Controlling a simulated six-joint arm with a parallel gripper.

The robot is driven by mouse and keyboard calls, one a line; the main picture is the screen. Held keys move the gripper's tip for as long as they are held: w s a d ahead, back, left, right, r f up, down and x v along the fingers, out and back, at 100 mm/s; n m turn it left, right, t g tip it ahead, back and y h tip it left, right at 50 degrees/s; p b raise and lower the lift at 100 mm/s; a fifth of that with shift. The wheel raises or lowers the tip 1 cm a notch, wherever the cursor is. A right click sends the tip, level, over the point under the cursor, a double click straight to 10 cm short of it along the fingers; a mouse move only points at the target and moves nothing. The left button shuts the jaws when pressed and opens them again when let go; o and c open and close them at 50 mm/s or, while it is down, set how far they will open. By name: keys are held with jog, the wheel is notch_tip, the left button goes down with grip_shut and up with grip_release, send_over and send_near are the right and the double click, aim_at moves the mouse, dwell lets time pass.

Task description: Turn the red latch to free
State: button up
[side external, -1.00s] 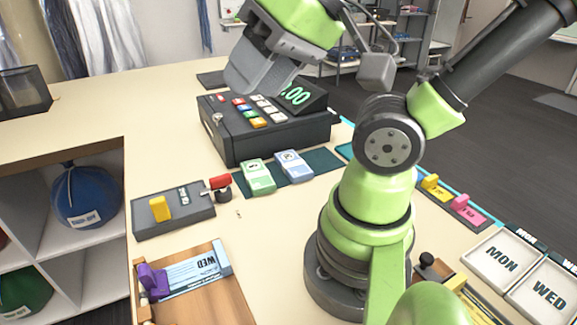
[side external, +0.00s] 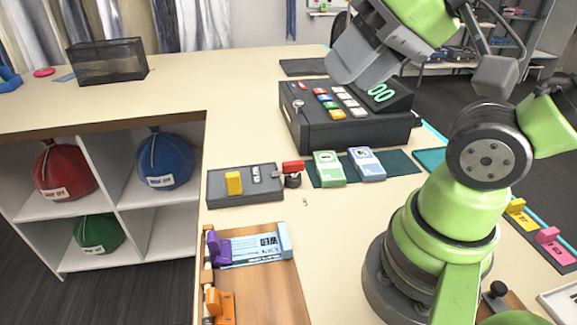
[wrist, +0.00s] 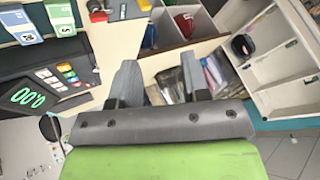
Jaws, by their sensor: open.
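The red latch (side external: 293,167) sits on a black round post at the right end of a grey block (side external: 218,192) on the counter. The block carries a yellow upright tab (side external: 234,183) and a small label that I cannot read. In the wrist view the red latch (wrist: 98,16) shows at the top left. My gripper (side external: 348,72) hangs above and behind the latch, over the far side of the cash register, apart from both. In the wrist view my gripper (wrist: 158,75) is open, with nothing between its fingers.
The black cash register (side external: 345,125) stands behind the latch. Green (side external: 328,170) and blue (side external: 366,165) card stacks lie on a dark mat right of it. A wooden tray (side external: 262,285) is in front. Clear counter lies left of the register.

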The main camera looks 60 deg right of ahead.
jog(key=m+g+h, duration=0.2)
jog(key=m+g, duration=0.5)
jog(key=m, duration=1.6)
send_over(293, 162)
notch_tip(293, 162, down, 18)
jog(key=shift+f, duration=0.1)
notch_tip(293, 162, down, 9)
jog(key=shift+f, duration=0.1)
grip_shut()
